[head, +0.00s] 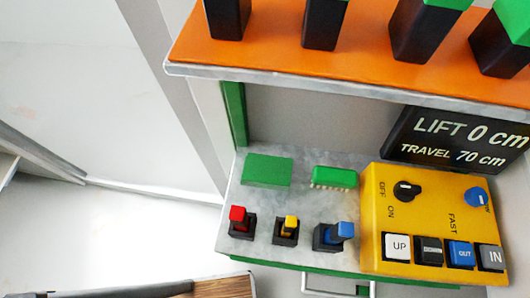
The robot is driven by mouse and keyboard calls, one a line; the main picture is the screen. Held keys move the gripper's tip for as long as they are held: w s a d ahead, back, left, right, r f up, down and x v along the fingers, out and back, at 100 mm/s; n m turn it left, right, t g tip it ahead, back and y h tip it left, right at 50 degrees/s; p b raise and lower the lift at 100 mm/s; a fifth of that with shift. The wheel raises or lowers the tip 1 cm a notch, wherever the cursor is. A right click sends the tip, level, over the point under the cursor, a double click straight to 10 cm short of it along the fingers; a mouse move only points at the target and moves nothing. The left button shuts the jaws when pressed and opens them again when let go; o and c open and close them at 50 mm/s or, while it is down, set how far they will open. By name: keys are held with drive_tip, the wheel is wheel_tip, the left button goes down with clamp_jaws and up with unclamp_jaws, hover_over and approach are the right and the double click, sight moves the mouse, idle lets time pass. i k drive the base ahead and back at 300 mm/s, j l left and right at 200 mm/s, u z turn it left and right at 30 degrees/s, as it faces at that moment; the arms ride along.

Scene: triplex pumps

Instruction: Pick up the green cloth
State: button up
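A plain green folded rectangle (267,171), which looks like the green cloth, lies flat on the grey metal shelf (265,206) below the orange shelf. Close to its right is a second green item (334,177) with pale bristle-like tips along its lower edge, which looks like a brush. The two are apart. Nothing covers the cloth. My gripper does not show in the head view.
Red (238,216), yellow (290,224) and blue (345,231) switches stand in front of the cloth. A yellow control box (425,205) is to the right. The orange shelf (275,43) above carries several black-and-green blocks. A lift display (455,140) reads 0 cm.

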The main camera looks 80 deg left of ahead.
sight(259, 171)
drive_tip(key=j+u, duration=0.2)
drive_tip(key=u, duration=1.2)
